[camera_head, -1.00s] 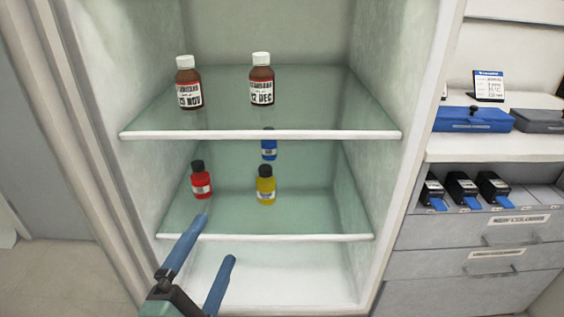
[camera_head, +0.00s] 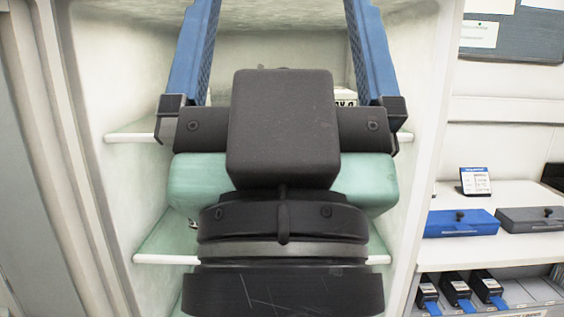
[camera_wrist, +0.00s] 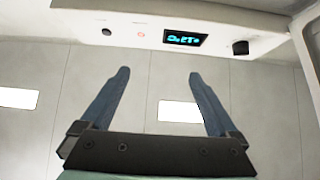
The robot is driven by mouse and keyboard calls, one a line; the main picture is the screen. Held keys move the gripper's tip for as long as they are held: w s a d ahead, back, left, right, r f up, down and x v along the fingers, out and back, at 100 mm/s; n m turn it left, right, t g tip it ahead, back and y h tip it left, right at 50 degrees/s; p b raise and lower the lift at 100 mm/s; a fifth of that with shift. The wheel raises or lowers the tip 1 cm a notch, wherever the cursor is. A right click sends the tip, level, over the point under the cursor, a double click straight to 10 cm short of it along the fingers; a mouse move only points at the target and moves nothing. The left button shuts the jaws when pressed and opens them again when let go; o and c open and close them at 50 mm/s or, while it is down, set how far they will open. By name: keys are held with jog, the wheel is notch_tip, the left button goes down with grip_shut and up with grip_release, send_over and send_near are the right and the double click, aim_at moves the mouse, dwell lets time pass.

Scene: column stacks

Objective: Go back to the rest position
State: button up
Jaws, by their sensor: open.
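My gripper (camera_head: 283,45) fills the middle of the head view, raised upright in front of the open cabinet. Its two blue fingers point up and stand wide apart, with nothing between them. In the wrist view my gripper (camera_wrist: 160,90) is also open and empty, its fingers pointing up toward a white panel (camera_wrist: 130,28) with a lit display (camera_wrist: 185,39). My gripper and wrist hide most of the cabinet's inside. Only a scrap of a bottle label (camera_head: 345,97) shows behind the gripper; the other bottles are hidden.
The cabinet's upper shelf (camera_head: 130,137) and lower shelf (camera_head: 165,259) show at their edges. At right, a blue case (camera_head: 460,223) and a grey case (camera_head: 532,220) lie on a white counter, with a small sign (camera_head: 475,181) behind. Several black devices (camera_head: 457,290) stand below.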

notch_tip(320, 180, up, 17)
jog(key=p, duration=1.4)
jog(key=shift+f, duration=0.15)
jog(key=shift+c, duration=0.2)
